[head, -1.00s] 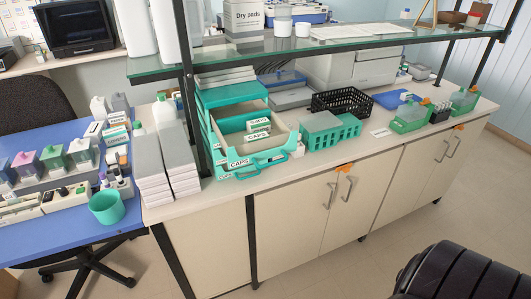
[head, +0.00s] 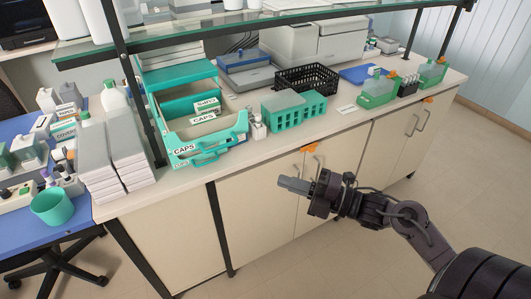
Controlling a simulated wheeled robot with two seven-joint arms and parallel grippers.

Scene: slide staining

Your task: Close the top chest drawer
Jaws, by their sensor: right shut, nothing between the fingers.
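The teal chest (head: 178,77) stands on the counter under the glass shelf. Its top drawer (head: 222,128) is pulled out toward me, with a handle at the front and a "CAPS" label. Labelled boxes lie inside the drawer. My right gripper (head: 284,184) is shut and empty, in front of the cabinet doors, below and to the right of the drawer and apart from it. My left gripper is not in view.
White boxes (head: 124,160) are stacked left of the chest. A small bottle (head: 258,128), a teal rack (head: 292,110) and a black basket (head: 308,78) stand to its right. A black post (head: 140,90) of the glass shelf (head: 250,22) rises at the chest's left.

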